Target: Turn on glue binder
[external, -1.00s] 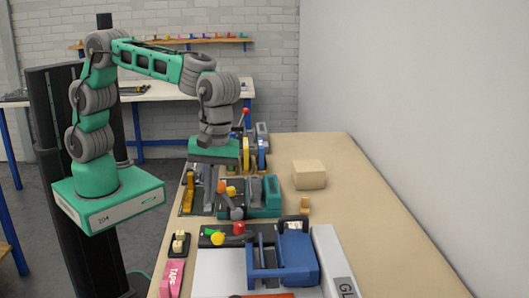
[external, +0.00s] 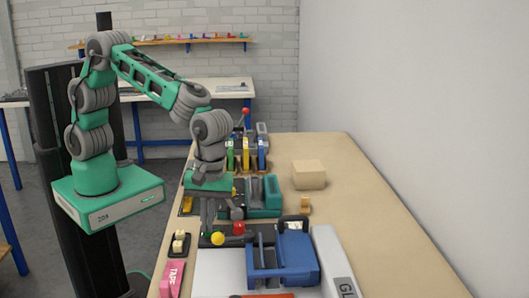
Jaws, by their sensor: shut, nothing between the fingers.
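The glue binder (external: 297,256) is a blue machine on a white base at the near end of the bench, with a white panel (external: 345,283) lettered "GL" at its right. A dark control strip at its far left edge carries a red knob (external: 239,228) and a yellow ball knob (external: 218,238). My gripper (external: 208,232) is shut and empty, pointing down at the left end of this strip, just left of the yellow knob.
A teal machine (external: 265,197) stands just beyond the binder. A cardboard-coloured box (external: 308,174) and a small wooden piece (external: 305,203) lie to its right. A pink tape box (external: 172,279) and a black tray (external: 176,244) sit at the left edge. The bench's right side is clear.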

